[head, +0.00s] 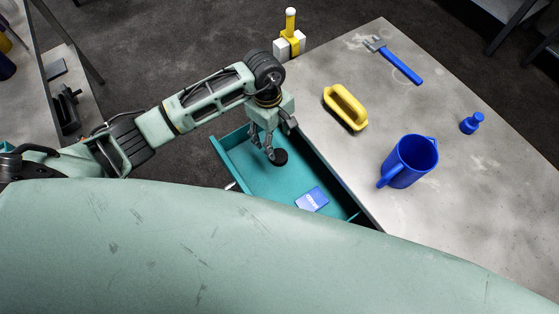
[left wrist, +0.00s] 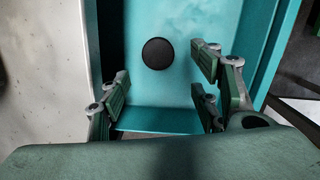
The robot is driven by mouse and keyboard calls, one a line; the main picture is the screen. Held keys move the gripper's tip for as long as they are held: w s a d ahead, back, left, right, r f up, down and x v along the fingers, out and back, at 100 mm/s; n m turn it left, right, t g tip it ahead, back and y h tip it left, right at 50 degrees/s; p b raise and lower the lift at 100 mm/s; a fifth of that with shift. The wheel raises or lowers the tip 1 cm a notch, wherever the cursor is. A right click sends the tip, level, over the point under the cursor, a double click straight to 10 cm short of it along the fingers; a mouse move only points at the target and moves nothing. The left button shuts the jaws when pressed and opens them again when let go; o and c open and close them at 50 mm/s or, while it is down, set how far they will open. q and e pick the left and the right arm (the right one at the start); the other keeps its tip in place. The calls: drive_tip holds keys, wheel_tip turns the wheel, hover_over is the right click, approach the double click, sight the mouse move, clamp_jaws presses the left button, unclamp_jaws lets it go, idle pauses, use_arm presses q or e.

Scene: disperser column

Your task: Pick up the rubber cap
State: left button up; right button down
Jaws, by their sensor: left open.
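The rubber cap looks like a round black disc (head: 280,158) lying in an open teal drawer (head: 232,160). It also shows whole in the left wrist view (left wrist: 158,53), on the drawer floor. My left gripper (head: 263,145) points down over the drawer, right beside the cap in the head view. In the left wrist view its fingers (left wrist: 161,88) are spread apart with nothing between them, and the cap lies beyond them, toward the top of the picture. My right gripper is in neither view.
A blue box (head: 312,199) lies in the drawer, to the right of the cap. The drawer walls stand close around the gripper. On the grey table (head: 450,215) are a yellow-handled tool (head: 345,106), a blue jug (head: 410,160), a hammer (head: 400,65) and a blue bottle-like piece (head: 472,124).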

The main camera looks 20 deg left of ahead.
sight(280, 155)
use_arm(q)
drive_tip(key=f, duration=0.3)
drive_tip(key=d+f, duration=0.1)
drive_tip(key=f, duration=0.5)
drive_tip(key=shift+w+d+p, duration=0.1)
drive_tip(key=shift+d+p, duration=0.05)
drive_tip(key=shift+p, duration=0.25)
drive_tip(key=shift+c, duration=0.4)
drive_tip(key=c, duration=1.1)
